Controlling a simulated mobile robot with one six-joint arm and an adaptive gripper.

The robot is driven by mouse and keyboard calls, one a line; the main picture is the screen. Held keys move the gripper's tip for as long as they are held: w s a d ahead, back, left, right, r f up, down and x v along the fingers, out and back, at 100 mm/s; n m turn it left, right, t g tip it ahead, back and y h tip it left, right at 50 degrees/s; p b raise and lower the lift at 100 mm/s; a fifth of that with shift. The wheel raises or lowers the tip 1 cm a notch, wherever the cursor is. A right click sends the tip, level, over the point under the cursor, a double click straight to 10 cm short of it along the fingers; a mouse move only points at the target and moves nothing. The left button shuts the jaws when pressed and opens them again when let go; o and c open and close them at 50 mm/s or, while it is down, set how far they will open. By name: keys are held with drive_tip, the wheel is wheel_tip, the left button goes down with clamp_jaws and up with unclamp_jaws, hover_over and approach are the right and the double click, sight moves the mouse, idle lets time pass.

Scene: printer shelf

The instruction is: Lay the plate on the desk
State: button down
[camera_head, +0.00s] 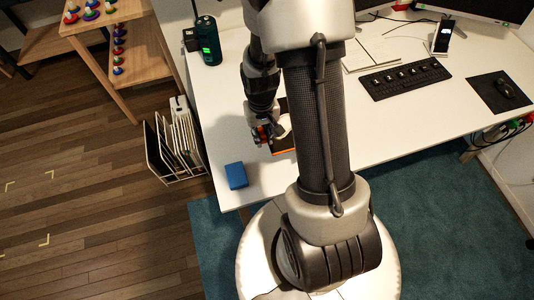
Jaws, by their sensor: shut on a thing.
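The plate (280,148) is a dark flat piece with an orange front edge, at the left part of the white desk (215,125). Much of it is hidden behind my arm. My gripper (262,135) points down at the plate's left side and is shut on it. A small white curved thing (284,125) shows over the plate, beside my gripper. I cannot tell whether the plate touches the desk.
A blue block (236,175) lies near the desk's front left corner. A dark green cylinder (207,40) stands at the back left. A keyboard (405,78), phone (443,36) and mouse (503,89) are at right. A rack (175,150) stands on the floor left of the desk.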

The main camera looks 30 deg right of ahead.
sight(263, 159)
wheel_tip(263, 159, down, 12)
drive_tip(key=b, duration=0.3)
drive_tip(key=shift+w+f+b, duration=0.1)
drive_tip(key=shift+f+b, duration=0.15)
drive_tip(key=shift+b, duration=0.1)
drive_tip(key=shift+f, duration=0.2)
drive_tip(key=c, duration=1.5)
unclamp_jaws()
drive_tip(key=shift+r, duration=0.1)
